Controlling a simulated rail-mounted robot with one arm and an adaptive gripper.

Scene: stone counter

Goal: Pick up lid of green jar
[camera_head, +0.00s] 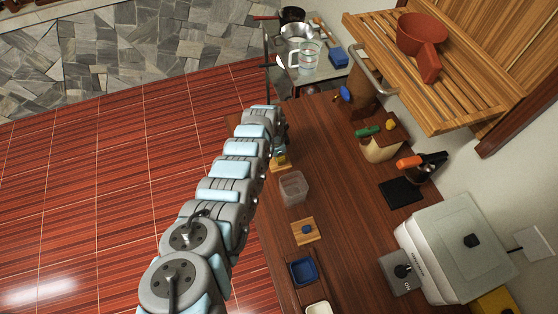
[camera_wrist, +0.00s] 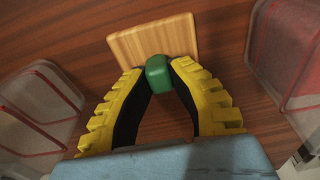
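The lid is a square, light wooden plate (camera_wrist: 185,35) with a green knob (camera_wrist: 158,72) on it, in the wrist view. My gripper (camera_wrist: 158,78) has yellow ribbed fingers with dark inner pads. The fingertips close in on both sides of the green knob and appear to touch it. In the head view the lid (camera_head: 281,164) is a small wooden patch by the end of my arm, and my gripper is mostly hidden there. I cannot tell whether the lid is raised. No green jar body can be made out.
Clear containers with red edging stand left (camera_wrist: 40,105) and right (camera_wrist: 290,50) of the lid. In the head view, a clear container (camera_head: 292,188), a wooden lid with a blue knob (camera_head: 304,237) and a blue tray (camera_head: 302,271) line the counter. A grey-white appliance (camera_head: 455,245) stands right.

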